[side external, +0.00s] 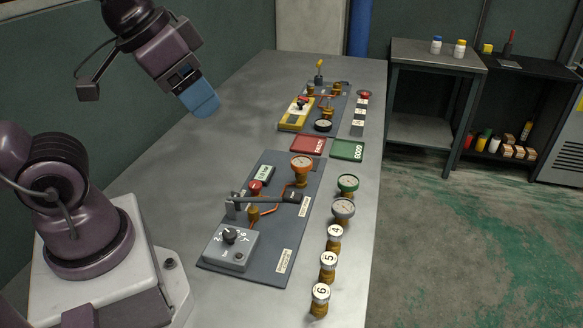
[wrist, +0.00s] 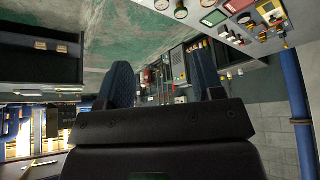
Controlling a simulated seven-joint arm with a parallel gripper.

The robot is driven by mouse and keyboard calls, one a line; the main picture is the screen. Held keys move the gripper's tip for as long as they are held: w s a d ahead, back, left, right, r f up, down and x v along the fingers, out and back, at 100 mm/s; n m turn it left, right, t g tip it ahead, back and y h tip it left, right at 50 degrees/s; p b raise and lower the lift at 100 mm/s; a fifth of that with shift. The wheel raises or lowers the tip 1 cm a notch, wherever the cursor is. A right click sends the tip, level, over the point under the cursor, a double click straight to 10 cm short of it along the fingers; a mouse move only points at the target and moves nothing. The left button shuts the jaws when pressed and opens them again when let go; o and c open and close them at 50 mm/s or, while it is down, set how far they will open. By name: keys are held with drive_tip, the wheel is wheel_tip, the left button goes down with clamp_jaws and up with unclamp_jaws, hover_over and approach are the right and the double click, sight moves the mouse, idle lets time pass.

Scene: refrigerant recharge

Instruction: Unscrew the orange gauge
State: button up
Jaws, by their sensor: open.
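The orange gauge (side external: 302,165) has a round dial with an orange rim. It stands upright on a brass fitting at the far right part of the near dark board (side external: 262,215), joined to a copper pipe. My gripper (side external: 203,100) is raised above the table, up and to the left of the gauge and well apart from it. Its blue fingers are tilted down to the right. In the wrist view my gripper (wrist: 163,82) has its two fingers apart with nothing between them. I cannot pick out the orange gauge in the wrist view.
A lever (side external: 268,199), a red knob (side external: 255,187) and a grey dial box (side external: 231,246) are near the gauge. A green gauge (side external: 347,184), a grey gauge (side external: 343,209) and numbered cylinders (side external: 328,262) line the right edge. Red (side external: 308,145) and green (side external: 348,150) trays lie behind.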

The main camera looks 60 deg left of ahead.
idle(0.8)
drive_tip(key=o, duration=0.4)
drive_tip(key=shift+a+f, duration=0.1)
drive_tip(key=n+g, duration=0.3)
drive_tip(key=g, duration=0.3)
hover_over(301, 161)
wheel_tip(301, 161, down, 20)
drive_tip(key=shift+w+f, duration=0.1)
drive_tip(key=shift+f, duration=4.45)
drive_tip(key=shift+c, duration=0.3)
drive_tip(key=c, duration=0.8)
